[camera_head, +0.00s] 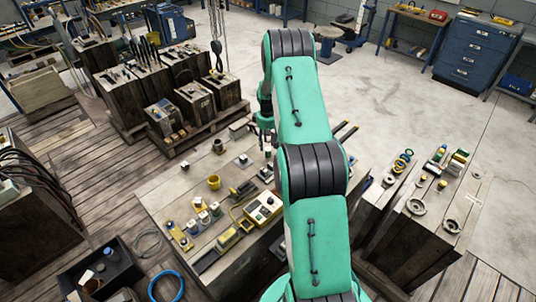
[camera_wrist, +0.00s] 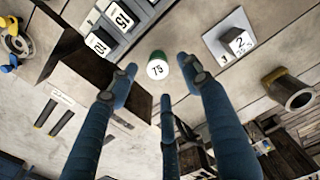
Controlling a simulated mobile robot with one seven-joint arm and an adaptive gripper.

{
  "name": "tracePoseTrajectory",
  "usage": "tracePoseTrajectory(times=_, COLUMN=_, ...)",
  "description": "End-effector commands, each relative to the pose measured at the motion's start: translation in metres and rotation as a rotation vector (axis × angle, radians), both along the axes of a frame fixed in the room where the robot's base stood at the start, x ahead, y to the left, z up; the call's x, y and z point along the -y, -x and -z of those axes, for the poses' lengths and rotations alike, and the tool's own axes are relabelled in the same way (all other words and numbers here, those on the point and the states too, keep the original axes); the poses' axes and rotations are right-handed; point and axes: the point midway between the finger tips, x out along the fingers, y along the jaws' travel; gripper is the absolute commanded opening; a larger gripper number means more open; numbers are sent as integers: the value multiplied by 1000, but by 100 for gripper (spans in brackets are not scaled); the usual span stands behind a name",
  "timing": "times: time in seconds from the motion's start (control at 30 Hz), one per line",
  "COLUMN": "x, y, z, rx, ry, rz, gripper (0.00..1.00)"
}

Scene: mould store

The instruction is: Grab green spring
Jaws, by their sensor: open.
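A small green round piece with a white top marked 75 (camera_wrist: 157,66) stands on the worktop in the wrist view. It is the only green piece I see there; its coils, if any, are not visible. My gripper (camera_wrist: 160,82) has blue fingers spread apart, with the tips on either side of the green piece in the picture. I see no finger touching it, and its distance below the tips is hard to tell. In the head view my gripper (camera_head: 266,122) is partly hidden by my arm, and I cannot make out the green piece there.
In the wrist view, numbered blocks (camera_wrist: 100,42) lie at upper left, a white plate (camera_wrist: 216,46) with a numbered block at upper right, and a yellow-brown cup (camera_wrist: 292,92) at right. The head view shows the cluttered worktop (camera_head: 165,205), a yellow control box (camera_head: 263,208) and a hanging hook (camera_head: 217,52).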

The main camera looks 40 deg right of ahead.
Motion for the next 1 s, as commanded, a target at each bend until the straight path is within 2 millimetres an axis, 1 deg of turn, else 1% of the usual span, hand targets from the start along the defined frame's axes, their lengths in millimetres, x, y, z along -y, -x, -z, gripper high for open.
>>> tracePoseTrajectory(times=0.1, x=0, y=0, z=5, rx=0, ry=0, rz=0, gripper=49)
tracePoseTrajectory(times=0.43, x=0, y=0, z=6, rx=0, ry=0, rz=0, gripper=49)
tracePoseTrajectory(times=0.53, x=0, y=0, z=10, rx=0, ry=0, rz=0, gripper=49)
tracePoseTrajectory(times=0.67, x=1, y=1, z=21, rx=-1, ry=-1, rz=0, gripper=49)
tracePoseTrajectory(times=0.9, x=3, y=1, z=48, rx=0, ry=0, rz=0, gripper=49)
tracePoseTrajectory(times=1.0, x=3, y=1, z=55, rx=0, ry=0, rz=0, gripper=49)
